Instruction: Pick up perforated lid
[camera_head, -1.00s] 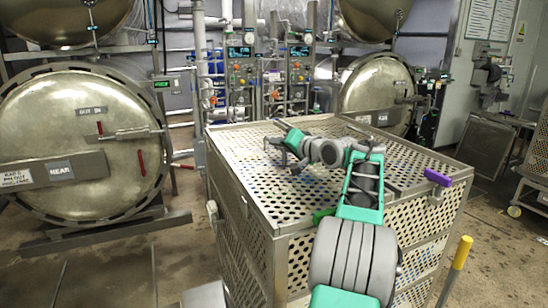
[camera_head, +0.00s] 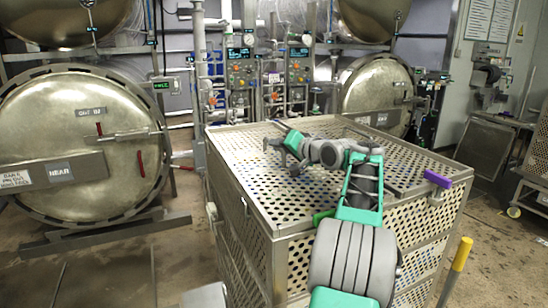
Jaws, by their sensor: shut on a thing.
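The perforated lid (camera_head: 262,180) is a flat metal sheet with round holes. It lies on top of a large perforated crate (camera_head: 256,258) in the middle of the view, and I see no clear gap between lid and crate. My gripper (camera_head: 284,160) is over the left middle part of the lid, at the end of my grey and green arm. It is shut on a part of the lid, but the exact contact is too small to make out. My arm hides the lid's near right part.
Two round retort doors (camera_head: 75,150) (camera_head: 376,95) stand behind, left and right. A purple handle (camera_head: 437,179) and a green one (camera_head: 322,217) sit at the crate's top edge. A yellow-topped post (camera_head: 463,252) stands at right. Floor is open at front left.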

